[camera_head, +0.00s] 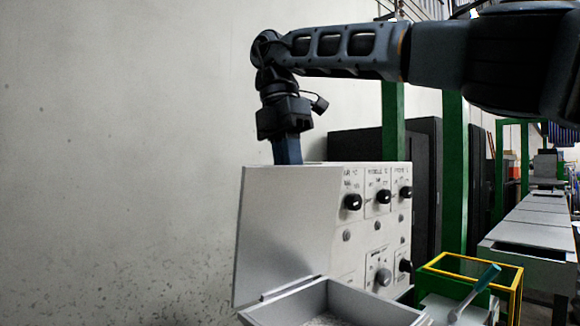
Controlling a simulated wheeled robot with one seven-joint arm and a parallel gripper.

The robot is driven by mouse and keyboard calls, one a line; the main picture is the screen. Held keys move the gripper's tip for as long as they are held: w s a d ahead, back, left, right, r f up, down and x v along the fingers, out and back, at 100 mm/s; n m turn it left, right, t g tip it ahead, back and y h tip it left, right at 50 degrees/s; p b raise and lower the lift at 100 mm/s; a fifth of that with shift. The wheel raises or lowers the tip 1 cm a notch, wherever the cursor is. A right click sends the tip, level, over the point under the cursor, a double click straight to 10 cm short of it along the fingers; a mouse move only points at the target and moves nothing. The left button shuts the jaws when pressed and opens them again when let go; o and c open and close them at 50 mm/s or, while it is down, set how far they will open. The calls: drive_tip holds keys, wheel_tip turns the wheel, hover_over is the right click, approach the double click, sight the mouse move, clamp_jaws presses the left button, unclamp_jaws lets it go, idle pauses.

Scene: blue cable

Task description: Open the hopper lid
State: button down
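The hopper lid (285,230) is a pale grey flat plate. It stands steeply raised above the hopper (300,306), a pale grey open-topped tray at the bottom, and tilts a little. A hinge-like strip lies along the lid's lower edge. My gripper (287,152) points down at the lid's top edge, with dark blue fingers. The fingertips are hidden behind or at that edge, so I cannot tell whether they touch the lid. The finger gap does not show.
A white control box (372,235) with black knobs stands right behind the lid. A yellow-edged green frame (470,268) and a teal-handled tool (474,291) are at lower right. Green posts and a grey conveyor (540,230) lie beyond. The left side is bare wall.

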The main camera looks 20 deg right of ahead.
drive_tip(key=shift+a+f, duration=0.1)
drive_tip(key=shift+f, duration=0.25)
drive_tip(key=c, duration=1.4)
unclamp_jaws()
drive_tip(key=shift+w, duration=0.1)
drive_tip(key=shift+o, duration=1.2)
drive_tip(key=shift+r, duration=0.15)
